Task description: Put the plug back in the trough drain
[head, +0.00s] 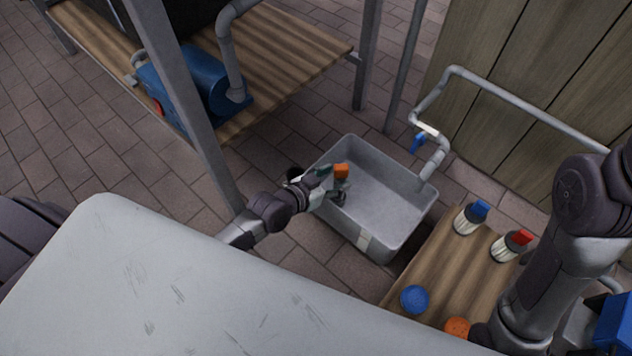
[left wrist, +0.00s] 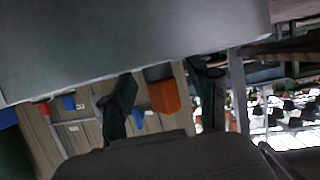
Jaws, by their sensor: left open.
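The grey trough (head: 401,231) stands on the brick floor in the head view. An orange block (head: 341,171), which may be the plug, shows at my left gripper's fingertips, over the trough's left part. My left gripper (head: 335,183) reaches in over the trough's left side and is open. In the left wrist view, the orange block (left wrist: 163,95) sits between the two dark fingers (left wrist: 165,100), against the edge of a large grey surface. I cannot tell if a finger touches it. The drain hole is not visible. My right arm is at the right, its gripper out of view.
A pipe with a blue-handled tap (head: 418,142) hangs over the trough's far right side. A low wooden bench (head: 440,267) at its right holds a blue-capped bottle (head: 471,217), a red-capped bottle (head: 511,245) and round lids.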

